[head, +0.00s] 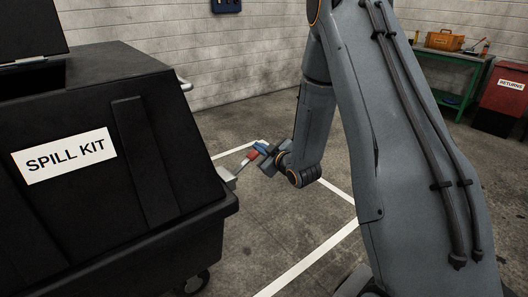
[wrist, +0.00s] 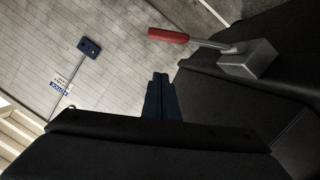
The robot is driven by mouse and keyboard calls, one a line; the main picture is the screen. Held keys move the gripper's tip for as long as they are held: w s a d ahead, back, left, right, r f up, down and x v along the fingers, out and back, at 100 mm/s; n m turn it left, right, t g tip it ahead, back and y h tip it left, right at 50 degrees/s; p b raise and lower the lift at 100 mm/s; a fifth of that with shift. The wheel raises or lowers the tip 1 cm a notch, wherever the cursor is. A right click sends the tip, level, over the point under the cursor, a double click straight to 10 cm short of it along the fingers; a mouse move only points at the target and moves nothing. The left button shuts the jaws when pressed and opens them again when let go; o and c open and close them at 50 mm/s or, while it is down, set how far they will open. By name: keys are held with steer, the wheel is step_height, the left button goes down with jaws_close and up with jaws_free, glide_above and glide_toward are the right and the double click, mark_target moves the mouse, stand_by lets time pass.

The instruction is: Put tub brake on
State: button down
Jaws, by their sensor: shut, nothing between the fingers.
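The black tub (head: 110,160) with a "SPILL KIT" label stands at the left of the head view. A brake lever with a red handle (wrist: 168,36) and a grey metal bracket (wrist: 248,60) is on the tub's side. In the head view the red handle (head: 254,155) sticks up and outward from the tub's right side. My gripper (wrist: 160,84) is shut, its dark fingers together with nothing between them. In the wrist view the handle lies beyond the fingertips, apart from them. In the head view my gripper (head: 263,149) is beside the handle and partly overlaps it.
The tub has a caster (head: 193,284) and a push bar (head: 184,84). White floor lines (head: 310,258) mark the concrete. A green bench (head: 450,60) with a toolbox and a red returns bin (head: 505,97) stand far right.

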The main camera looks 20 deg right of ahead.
glide_above(247, 161)
steer(key=s+d, duration=0.1)
steer(key=d, duration=0.1)
steer(key=f, duration=0.1)
steer(key=shift+d+f+b, duration=0.25)
steer(key=shift+d+f, duration=0.3)
steer(key=shift+f, duration=0.35)
steer(key=shift+d+f+b, duration=0.2)
steer(key=shift+d+f, duration=0.35)
steer(key=shift+f, duration=0.35)
steer(key=shift+f, duration=0.1)
